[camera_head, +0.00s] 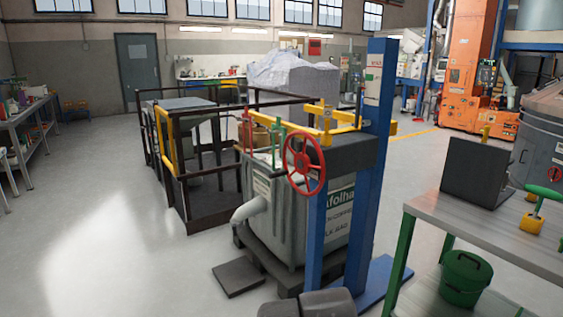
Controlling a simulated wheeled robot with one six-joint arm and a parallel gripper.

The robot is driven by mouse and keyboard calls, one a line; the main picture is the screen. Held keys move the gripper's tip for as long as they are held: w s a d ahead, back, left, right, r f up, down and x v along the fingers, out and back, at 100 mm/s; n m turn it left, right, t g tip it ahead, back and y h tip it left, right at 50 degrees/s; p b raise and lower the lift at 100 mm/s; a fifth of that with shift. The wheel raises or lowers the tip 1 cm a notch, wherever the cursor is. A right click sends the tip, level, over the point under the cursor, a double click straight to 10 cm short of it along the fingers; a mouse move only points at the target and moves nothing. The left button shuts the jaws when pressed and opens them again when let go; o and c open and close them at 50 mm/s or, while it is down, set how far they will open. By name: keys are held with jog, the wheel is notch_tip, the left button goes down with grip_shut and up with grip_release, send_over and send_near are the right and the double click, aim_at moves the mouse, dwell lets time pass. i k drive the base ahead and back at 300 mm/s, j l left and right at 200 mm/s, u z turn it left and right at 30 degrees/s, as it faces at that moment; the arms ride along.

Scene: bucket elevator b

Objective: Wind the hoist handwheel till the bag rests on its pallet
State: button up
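The red hoist handwheel (304,164) is upright on the near side of a blue column frame (369,225). A large grey-white bag (275,217) with dark lettering and a spout on its left stands behind the wheel, partly hidden by the frame. Yellow hoist arms (322,137) are above the bag. A dark pallet (255,262) is under it. I cannot tell whether the bag touches the pallet or hangs just above it. My gripper is not in view; a dark rounded shape at the bottom edge may be part of my arm.
A dark flat plate (238,277) lies on the floor left of the pallet. A metal-topped bench (485,228) with green legs stands at right, with a green bucket (465,282) below its top. A railed platform (213,205) stands behind left. The left floor is clear.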

aim_at(303, 163)
jog(key=k, duration=0.1)
jog(key=i+j, duration=0.15)
jog(key=i, duration=0.4)
jog(key=i+j, duration=0.15)
jog(key=i, duration=0.4)
jog(key=l+z, duration=0.05)
